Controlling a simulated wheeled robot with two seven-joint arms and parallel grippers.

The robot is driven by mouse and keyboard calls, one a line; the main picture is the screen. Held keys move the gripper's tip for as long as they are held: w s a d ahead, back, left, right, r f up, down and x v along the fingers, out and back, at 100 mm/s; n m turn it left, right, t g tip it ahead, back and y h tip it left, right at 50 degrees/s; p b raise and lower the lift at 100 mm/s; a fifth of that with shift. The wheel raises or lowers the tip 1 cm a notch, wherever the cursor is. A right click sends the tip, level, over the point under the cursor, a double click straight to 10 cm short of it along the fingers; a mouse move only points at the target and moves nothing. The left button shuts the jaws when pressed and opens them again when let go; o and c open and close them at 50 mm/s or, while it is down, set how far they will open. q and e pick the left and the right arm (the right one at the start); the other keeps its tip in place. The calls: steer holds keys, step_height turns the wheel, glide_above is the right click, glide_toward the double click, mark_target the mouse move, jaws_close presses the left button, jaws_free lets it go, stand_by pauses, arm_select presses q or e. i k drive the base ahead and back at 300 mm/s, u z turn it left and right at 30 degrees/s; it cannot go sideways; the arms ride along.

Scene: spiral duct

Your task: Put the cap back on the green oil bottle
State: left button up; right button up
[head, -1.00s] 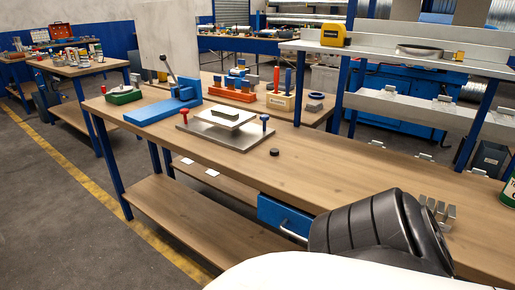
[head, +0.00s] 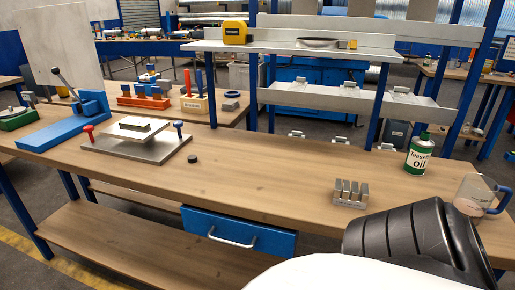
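The green oil bottle (head: 419,153) stands upright on the right part of the wooden workbench, close to the back edge. It has a white label with the word oil. Its top is small and dark, and I cannot tell the details of its opening. A small dark round piece (head: 193,159) lies on the bench left of centre, just right of the steel plate; it looks like a cap. Neither of my grippers is in view.
A metal slotted block (head: 350,192) and a clear jug with a blue handle (head: 474,195) stand near the bottle. A steel plate (head: 137,146) with red and blue knobs and a blue lever press (head: 65,125) are at left. The bench middle (head: 270,180) is clear.

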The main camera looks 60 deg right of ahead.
mark_target(420, 150)
steer(key=z, duration=2.05)
